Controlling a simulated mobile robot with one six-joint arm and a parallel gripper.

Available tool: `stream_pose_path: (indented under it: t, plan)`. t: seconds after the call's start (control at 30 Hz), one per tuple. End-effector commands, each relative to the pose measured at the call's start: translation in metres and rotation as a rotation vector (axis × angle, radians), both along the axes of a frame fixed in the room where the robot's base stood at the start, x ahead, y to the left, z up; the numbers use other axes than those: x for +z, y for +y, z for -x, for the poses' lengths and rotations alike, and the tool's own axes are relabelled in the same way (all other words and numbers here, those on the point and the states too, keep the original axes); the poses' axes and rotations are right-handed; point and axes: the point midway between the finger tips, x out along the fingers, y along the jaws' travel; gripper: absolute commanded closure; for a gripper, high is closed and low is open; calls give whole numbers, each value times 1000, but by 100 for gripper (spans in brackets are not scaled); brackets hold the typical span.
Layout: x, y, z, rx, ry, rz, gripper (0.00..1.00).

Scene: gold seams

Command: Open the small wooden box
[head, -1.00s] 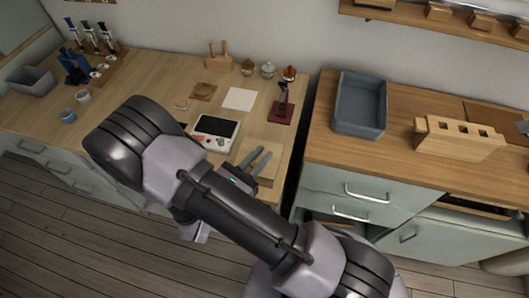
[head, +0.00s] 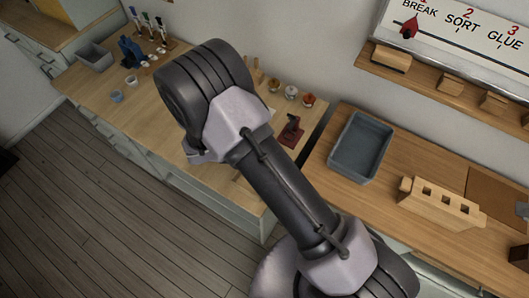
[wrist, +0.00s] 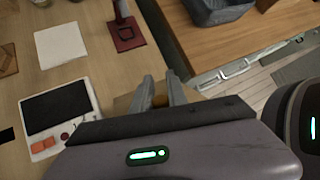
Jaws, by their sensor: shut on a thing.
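In the wrist view my gripper (wrist: 160,90) points down over the left bench's front right corner. Its two grey fingers are closed on a small brown knob-like piece (wrist: 160,101). A pale wooden surface, seemingly the small wooden box (wrist: 122,104), shows beside the left finger; most of it is hidden by the fingers and gripper body. I cannot tell whether its lid is raised. In the head view my arm covers the gripper and nearly all of the box.
A white device with a dark screen (wrist: 58,112) lies left of the gripper, with a white sheet (wrist: 62,44) behind it. A dark red stand (wrist: 127,34) is at the back. A grey tray (head: 360,146) and a slotted wooden block (head: 440,203) occupy the right bench, across a gap.

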Motion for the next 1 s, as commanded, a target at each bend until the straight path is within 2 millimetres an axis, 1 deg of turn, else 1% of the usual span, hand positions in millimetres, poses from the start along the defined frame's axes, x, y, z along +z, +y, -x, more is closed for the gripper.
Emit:
stream_pose_path:
  t: [0.03,0.17,0.6,0.8,1.0]
  plan:
    - [10,-4,-3,-7,33,-24,100]
    - [11,-10,-12,-5,132,-98,100]
    - [1,-26,-35,-6,413,-305,100]
    - [-3,-30,-41,-3,493,-360,100]
    - [-5,-32,-44,-1,536,-391,100]
